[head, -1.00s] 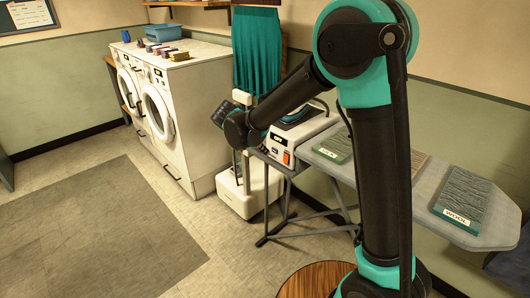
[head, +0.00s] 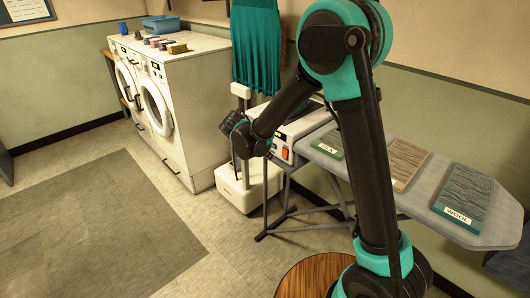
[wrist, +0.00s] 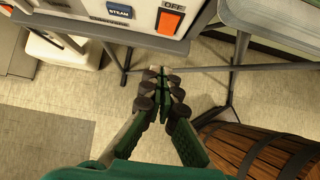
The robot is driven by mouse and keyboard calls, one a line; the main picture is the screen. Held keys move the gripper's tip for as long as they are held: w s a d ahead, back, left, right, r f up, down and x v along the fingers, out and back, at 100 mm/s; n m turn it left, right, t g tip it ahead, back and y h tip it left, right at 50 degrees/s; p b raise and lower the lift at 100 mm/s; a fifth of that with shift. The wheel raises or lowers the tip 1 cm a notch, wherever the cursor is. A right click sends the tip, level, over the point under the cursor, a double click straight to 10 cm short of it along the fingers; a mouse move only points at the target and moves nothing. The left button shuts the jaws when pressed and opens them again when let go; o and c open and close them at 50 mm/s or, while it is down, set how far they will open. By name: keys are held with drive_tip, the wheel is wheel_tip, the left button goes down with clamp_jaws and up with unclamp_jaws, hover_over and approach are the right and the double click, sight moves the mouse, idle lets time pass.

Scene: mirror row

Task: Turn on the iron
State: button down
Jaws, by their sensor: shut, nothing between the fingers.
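The pale iron station (head: 305,125) stands at the left end of the ironing board, partly behind my arm. The iron on top is mostly hidden by my arm. An orange switch (head: 285,153) is on its front. My gripper (wrist: 160,74) is shut and empty. Its fingertips show below the station's front panel in the picture, apart from the switch, with floor behind them.
The grey ironing board (head: 415,205) holds green, brown and grey cloth pads. A wooden barrel (wrist: 255,150) stands at the lower right of the wrist view. White washers (head: 165,95) and a white steamer stand (head: 247,188) are at left. The floor (head: 90,235) is open.

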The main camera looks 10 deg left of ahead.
sight(284, 156)
drive_tip(key=shift+w+d+f, duration=0.6)
drive_tip(key=shift+w+d, duration=0.05)
drive_tip(key=shift+w, duration=0.2)
drive_tip(key=shift+w+d+f, duration=0.6)
drive_tip(key=shift+w+d, duration=0.05)
drive_tip(key=shift+w, duration=0.15)
drive_tip(key=shift+w+d+f, duration=0.6)
drive_tip(key=shift+w+d, duration=0.05)
drive_tip(key=shift+w, duration=0.2)
drive_tip(key=shift+w+d+f, duration=0.1)
drive_tip(key=shift+w+d, duration=0.05)
drive_tip(key=shift+w, duration=0.1)
drive_tip(key=shift+r, duration=0.8)
